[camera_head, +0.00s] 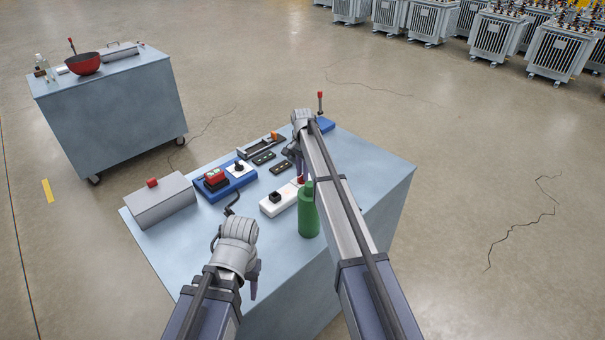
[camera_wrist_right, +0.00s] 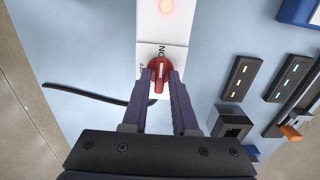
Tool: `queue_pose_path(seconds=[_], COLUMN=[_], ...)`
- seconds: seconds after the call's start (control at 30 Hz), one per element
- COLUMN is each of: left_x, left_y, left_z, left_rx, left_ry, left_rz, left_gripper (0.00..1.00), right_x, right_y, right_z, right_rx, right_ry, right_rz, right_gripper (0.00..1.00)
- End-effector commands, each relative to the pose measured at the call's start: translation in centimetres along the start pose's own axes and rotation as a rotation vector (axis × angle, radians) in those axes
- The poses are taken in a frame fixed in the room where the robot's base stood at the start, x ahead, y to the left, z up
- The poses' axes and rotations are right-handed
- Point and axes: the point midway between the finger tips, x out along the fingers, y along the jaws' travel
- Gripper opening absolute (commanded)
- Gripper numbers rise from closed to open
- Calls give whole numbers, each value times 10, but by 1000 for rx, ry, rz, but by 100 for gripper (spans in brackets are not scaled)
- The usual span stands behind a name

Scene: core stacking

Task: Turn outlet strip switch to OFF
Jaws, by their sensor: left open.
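The white outlet strip (camera_head: 272,207) lies on the blue-grey cart top, partly hidden by the green bottle and my right arm. In the right wrist view the strip (camera_wrist_right: 148,30) has a lit red lamp and an "ON" label beside the red rotary switch (camera_wrist_right: 160,66). The switch's white pointer line is roughly along the strip, near the label. My right gripper (camera_wrist_right: 160,78) has its fingertips on both sides of the switch and appears closed on it. My left gripper (camera_head: 252,292) is open and empty near the cart's front left edge.
A green bottle (camera_head: 308,215) stands close to the strip and my right arm. A grey box (camera_head: 160,202) with a red button, a blue switch unit (camera_head: 240,178) and dark bars (camera_head: 282,166) are nearby. A second cart (camera_head: 110,110) stands back left.

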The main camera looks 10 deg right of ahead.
Motion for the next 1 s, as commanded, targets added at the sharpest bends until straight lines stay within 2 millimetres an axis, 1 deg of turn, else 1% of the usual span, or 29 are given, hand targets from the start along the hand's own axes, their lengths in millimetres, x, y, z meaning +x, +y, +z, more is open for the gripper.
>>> queue_pose_path(seconds=[0.03, 0.2, 0.23, 0.77, 1.0], left_x=[0, 0, 0, 0, 0], left_y=[0, 0, 0, 0, 0], left_z=[0, 0, 0, 0, 0], left_rx=[0, 0, 0, 0, 0], left_ry=[0, 0, 0, 0, 0], left_rz=[0, 0, 0, 0, 0], left_gripper=[50, 50, 50, 50, 50], right_x=[0, 0, 0, 0, 0], right_y=[0, 0, 0, 0, 0], right_z=[0, 0, 0, 0, 0], right_rx=[0, 0, 0, -12, -116], right_ry=[0, 0, 0, 0, 0], right_rz=[0, 0, 0, 0, 0], right_gripper=[20, 1, 0, 0, 0])
